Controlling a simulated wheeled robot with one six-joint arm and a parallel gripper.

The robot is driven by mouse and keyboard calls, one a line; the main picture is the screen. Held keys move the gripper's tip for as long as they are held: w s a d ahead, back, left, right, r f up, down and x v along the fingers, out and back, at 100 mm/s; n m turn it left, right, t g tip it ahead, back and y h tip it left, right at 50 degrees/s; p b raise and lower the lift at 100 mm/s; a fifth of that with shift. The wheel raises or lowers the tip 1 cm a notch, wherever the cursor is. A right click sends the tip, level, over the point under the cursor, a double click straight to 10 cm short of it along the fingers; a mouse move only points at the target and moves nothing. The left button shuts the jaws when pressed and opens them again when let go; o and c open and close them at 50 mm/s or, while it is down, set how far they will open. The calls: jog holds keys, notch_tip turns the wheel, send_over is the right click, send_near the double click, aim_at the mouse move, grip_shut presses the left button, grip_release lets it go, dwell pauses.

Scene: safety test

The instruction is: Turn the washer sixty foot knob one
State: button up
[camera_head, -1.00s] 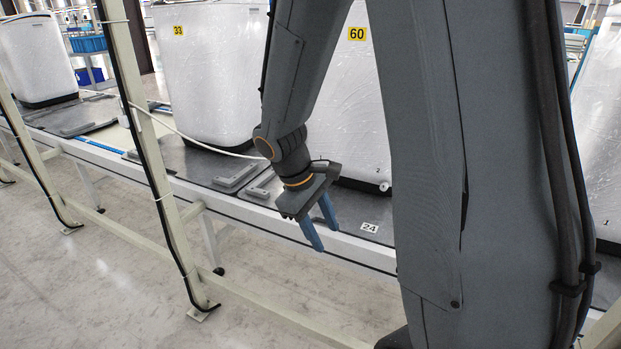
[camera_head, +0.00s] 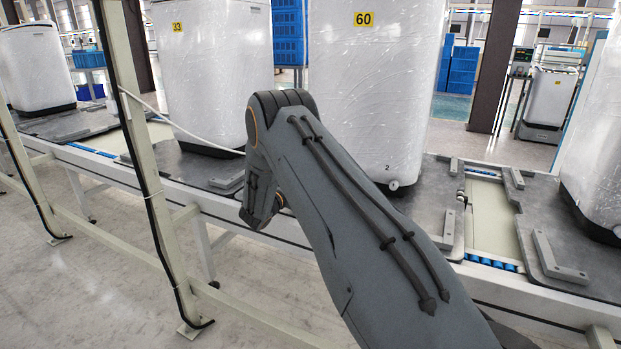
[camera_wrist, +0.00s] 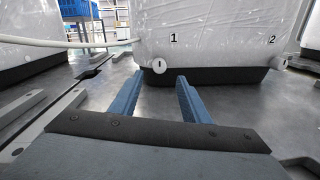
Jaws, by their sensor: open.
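Washer sixty (camera_head: 362,90) is a white, plastic-wrapped tub with a yellow "60" label, standing on a grey pallet on the line. In the wrist view its lower wall (camera_wrist: 215,50) carries the marks "1" and "2" above a black base. Foot knob one (camera_wrist: 159,65) is a small white round knob with a dark slot, under the "1". Knob two (camera_wrist: 280,63) is at the right corner; it also shows in the head view (camera_head: 393,185). My gripper (camera_wrist: 160,78) is open and empty, its blue fingers pointing at knob one, which appears between the fingertips. My arm hides the fingers in the head view.
Washer 33 (camera_head: 207,75) stands to the left, and another wrapped tub (camera_head: 597,150) stands at the right edge. A cream upright post (camera_head: 140,130) with a black cable stands in front of the line. A white hose (camera_wrist: 85,45) crosses at the left. Raised bars (camera_wrist: 20,145) lie on the pallet.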

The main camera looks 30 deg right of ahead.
jog(key=x, duration=0.7)
jog(key=shift+w+d, duration=0.2)
jog(key=shift+w, duration=0.05)
jog(key=c, duration=1.1)
